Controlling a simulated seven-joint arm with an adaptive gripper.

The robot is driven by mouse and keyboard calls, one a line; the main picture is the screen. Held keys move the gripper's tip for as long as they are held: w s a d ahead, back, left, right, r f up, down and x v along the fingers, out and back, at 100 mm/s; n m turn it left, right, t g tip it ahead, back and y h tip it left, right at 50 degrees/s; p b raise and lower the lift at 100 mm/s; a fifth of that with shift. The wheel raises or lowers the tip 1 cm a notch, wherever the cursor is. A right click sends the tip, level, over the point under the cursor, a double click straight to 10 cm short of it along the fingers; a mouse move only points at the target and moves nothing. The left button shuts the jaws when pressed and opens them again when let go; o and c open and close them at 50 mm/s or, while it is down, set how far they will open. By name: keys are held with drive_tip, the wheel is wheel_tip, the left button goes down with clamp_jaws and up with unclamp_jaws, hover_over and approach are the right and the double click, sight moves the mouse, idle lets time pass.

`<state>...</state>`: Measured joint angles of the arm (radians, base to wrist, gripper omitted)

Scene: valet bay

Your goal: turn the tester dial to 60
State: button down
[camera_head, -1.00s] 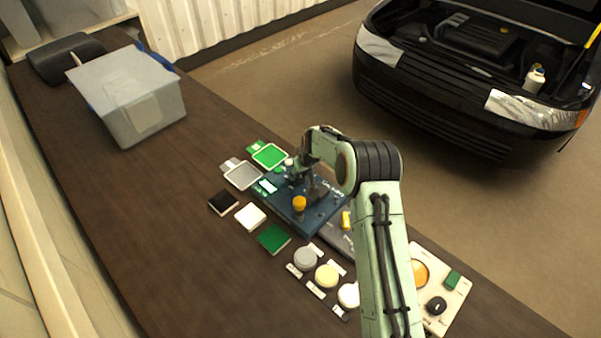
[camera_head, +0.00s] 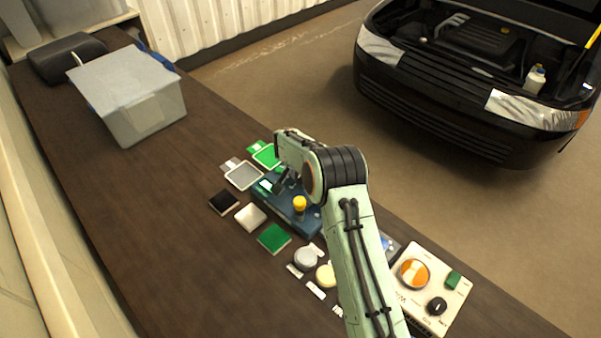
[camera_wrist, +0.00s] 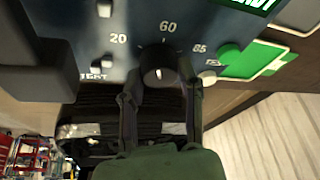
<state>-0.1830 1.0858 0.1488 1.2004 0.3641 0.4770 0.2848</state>
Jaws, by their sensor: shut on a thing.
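The blue tester (camera_head: 309,219) lies on the bench in the head view, with a yellow knob (camera_head: 299,203) on it. Its face fills the top of the wrist view. There the black dial (camera_wrist: 156,62) sits below the printed 60, with 20 to its left and 85 to its right. A small white mark shows on the dial, but I cannot tell its exact reading. My gripper (camera_wrist: 160,86) is shut on the dial, one finger on each side. In the head view my arm hides the dial and part of the tester.
Coloured square pads, such as a green one (camera_head: 274,238), and round pucks (camera_head: 306,258) lie close to the tester. A cream panel (camera_head: 420,312) with knobs stands at the right. A grey bin (camera_head: 145,108) stands at the far left. A car (camera_head: 450,95) is beyond the bench.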

drive_tip(key=shift+a+f+m+g+h, duration=0.1)
drive_tip(key=shift+m+g+h, duration=0.4)
drive_tip(key=shift+m, duration=1.5)
drive_tip(key=c, duration=0.7)
unclamp_jaws()
drive_tip(key=v, duration=1.2)
drive_tip(key=shift+a, duration=0.15)
drive_tip(key=shift+s, duration=0.1)
